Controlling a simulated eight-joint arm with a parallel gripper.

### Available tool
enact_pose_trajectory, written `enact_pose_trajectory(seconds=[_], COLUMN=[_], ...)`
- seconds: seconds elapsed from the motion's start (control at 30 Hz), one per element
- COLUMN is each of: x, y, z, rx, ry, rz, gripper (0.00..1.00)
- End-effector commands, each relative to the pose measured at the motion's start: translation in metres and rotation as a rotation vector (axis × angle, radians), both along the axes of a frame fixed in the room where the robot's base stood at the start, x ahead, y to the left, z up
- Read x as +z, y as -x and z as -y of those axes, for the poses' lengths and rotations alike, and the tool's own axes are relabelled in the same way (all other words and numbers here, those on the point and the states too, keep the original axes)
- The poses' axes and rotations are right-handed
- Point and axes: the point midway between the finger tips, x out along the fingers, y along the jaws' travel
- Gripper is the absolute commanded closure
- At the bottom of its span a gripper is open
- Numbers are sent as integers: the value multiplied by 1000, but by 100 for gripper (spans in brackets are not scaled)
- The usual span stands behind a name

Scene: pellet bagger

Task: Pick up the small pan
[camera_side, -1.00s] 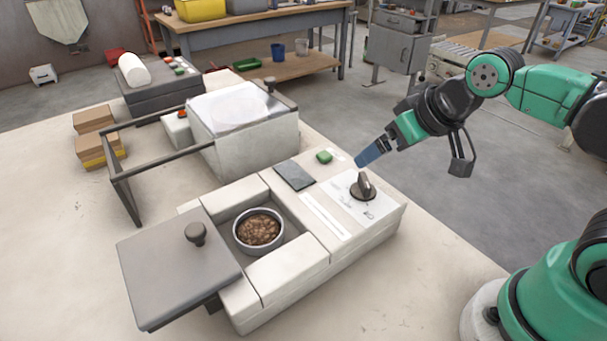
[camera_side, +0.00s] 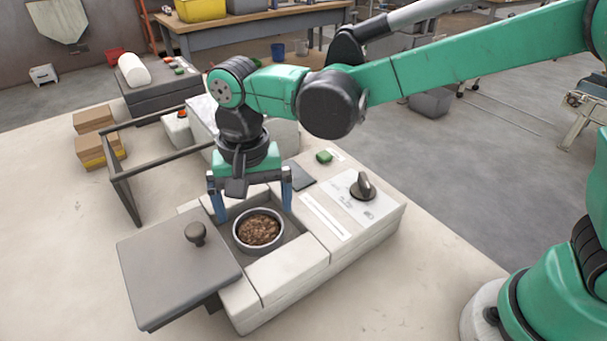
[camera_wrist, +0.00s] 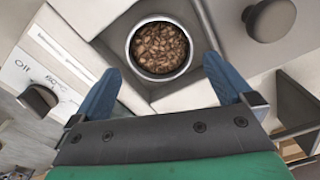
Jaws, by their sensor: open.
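The small pan (camera_side: 239,241) is a round metal pan filled with brown pellets. It sits in the square recess of the pale machine. My gripper (camera_side: 253,212) is open, its two blue fingers pointing down above the recess, one on each side of the pan's far part in the side view. In the wrist view the pan (camera_wrist: 131,57) lies ahead, beyond and between the fingertips of my gripper (camera_wrist: 163,80). The fingers do not appear to touch the pan.
A grey lid (camera_side: 170,270) with a dark knob (camera_side: 196,234) stands open beside the recess. Pale walls (camera_side: 287,270) surround the pan closely. A dark dial (camera_side: 364,186) and a green button (camera_side: 324,157) are on the panel to the right. A dark frame (camera_side: 125,190) stands at the left.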

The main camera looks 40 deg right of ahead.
Motion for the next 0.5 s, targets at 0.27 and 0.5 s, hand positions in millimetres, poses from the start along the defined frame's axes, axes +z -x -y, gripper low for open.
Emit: enact_pose_trajectory(seconds=[0.27,0.5], x=[-35,-42], y=[0,0], z=[0,1], rx=[0,1], ry=[-1,-2], rz=[2,2], gripper=[0,0])
